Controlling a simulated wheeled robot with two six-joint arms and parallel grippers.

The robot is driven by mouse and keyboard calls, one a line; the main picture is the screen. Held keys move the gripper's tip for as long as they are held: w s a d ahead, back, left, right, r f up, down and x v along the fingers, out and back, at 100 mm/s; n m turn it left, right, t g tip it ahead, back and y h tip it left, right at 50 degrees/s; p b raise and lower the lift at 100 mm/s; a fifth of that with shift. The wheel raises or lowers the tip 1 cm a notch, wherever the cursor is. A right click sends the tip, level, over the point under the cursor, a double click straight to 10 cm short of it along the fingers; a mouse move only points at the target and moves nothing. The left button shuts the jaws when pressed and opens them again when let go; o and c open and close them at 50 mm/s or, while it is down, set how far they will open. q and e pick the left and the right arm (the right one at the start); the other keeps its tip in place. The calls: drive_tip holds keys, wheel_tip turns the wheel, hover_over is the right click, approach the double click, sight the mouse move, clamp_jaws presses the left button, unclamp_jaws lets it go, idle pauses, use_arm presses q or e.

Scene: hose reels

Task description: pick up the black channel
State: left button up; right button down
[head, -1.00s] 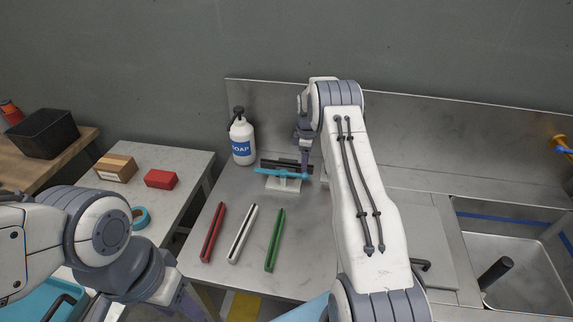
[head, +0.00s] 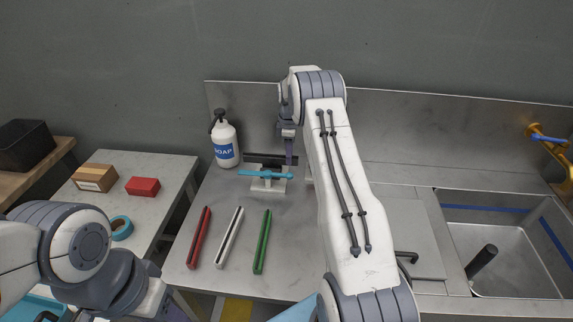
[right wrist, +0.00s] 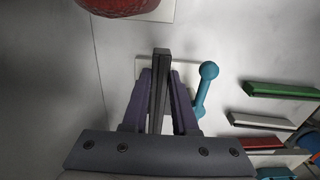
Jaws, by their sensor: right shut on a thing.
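The black channel (head: 262,159) is behind a blue bar-shaped piece with a round end (head: 262,174) on a pale stand (head: 270,185). My right gripper (head: 289,158) is at the channel's right part. In the right wrist view, the gripper's two fingers (right wrist: 160,95) are shut on the black channel (right wrist: 161,62), which runs lengthwise between them. The blue piece (right wrist: 205,88) is just right of the fingers there, apart from the channel.
Red (head: 199,238), white (head: 229,238) and green (head: 262,242) channels lie on the metal counter. A soap bottle (head: 224,142) stands behind left. A red rounded object (right wrist: 115,5) shows in the wrist view. A sink (head: 500,245) is at right.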

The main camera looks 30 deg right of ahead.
wheel_tip(320, 180, up, 5)
drive_tip(key=shift+b, duration=0.45)
wheel_tip(320, 180, up, 3)
drive_tip(key=shift+f+p, duration=0.1)
drive_tip(key=shift+p, duration=0.6)
wheel_tip(320, 180, up, 6)
drive_tip(key=p, duration=0.5)
drive_tip(key=shift+f, duration=0.2)
